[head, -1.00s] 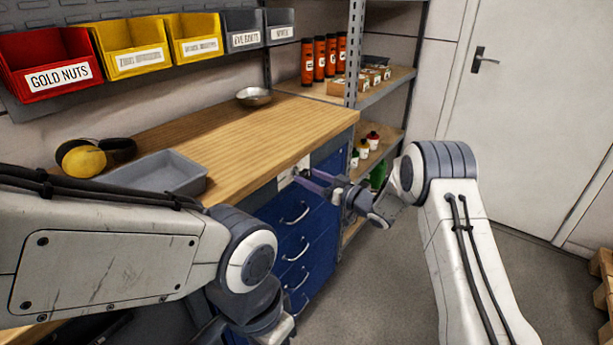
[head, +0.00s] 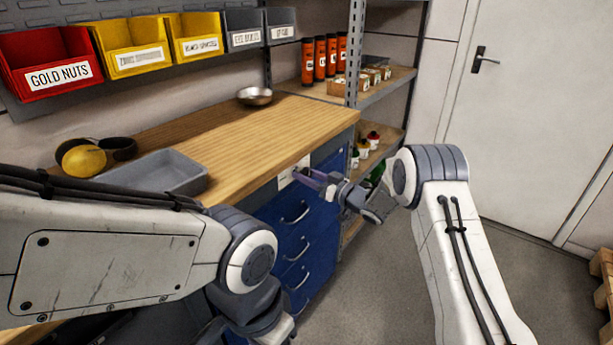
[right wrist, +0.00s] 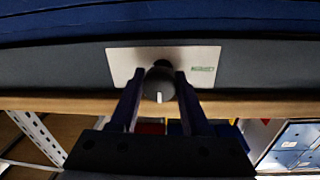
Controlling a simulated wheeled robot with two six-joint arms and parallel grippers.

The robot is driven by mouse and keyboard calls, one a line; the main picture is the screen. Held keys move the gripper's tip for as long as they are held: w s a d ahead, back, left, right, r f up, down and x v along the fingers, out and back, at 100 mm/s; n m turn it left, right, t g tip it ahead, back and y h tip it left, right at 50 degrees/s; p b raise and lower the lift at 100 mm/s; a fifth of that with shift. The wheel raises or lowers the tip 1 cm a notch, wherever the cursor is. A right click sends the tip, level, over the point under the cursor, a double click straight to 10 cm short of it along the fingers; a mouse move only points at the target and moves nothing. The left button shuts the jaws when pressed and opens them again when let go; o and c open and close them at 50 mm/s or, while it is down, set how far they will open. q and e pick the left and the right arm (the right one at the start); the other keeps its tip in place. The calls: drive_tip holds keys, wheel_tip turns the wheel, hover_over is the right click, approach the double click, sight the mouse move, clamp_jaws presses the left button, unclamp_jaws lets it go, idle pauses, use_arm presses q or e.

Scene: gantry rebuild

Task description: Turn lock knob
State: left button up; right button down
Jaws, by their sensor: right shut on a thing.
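The lock knob (right wrist: 158,82) is dark and round with a white pointer line, which points straight down in the right wrist view. It sits on a pale plate (right wrist: 121,62) with a small green mark at its right. My right gripper (right wrist: 159,90) is shut on the knob, one finger on each side. In the head view the right gripper (head: 312,178) reaches the pale plate (head: 286,180) at the top of the blue drawer cabinet (head: 305,225); the fingers mostly hide the knob there. My left arm crosses the lower left, its fingers out of view.
A shelf rack (head: 355,60) stands behind my right arm. The floor (head: 375,290) between my arms is clear.

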drive_tip(key=shift+f+n+b, duration=0.2)
drive_tip(key=shift+n+b, duration=1)
drive_tip(key=n+y+b, duration=0.1)
drive_tip(key=n+b, duration=1.2)
drive_tip(key=shift+r+n+g+b, duration=0.1)
drive_tip(key=shift+n+g+b, duration=0.2)
drive_tip(key=shift+n+b, duration=1.35)
drive_tip(key=shift+c, duration=1.9)
unclamp_jaws()
drive_tip(key=shift+r, duration=0.1)
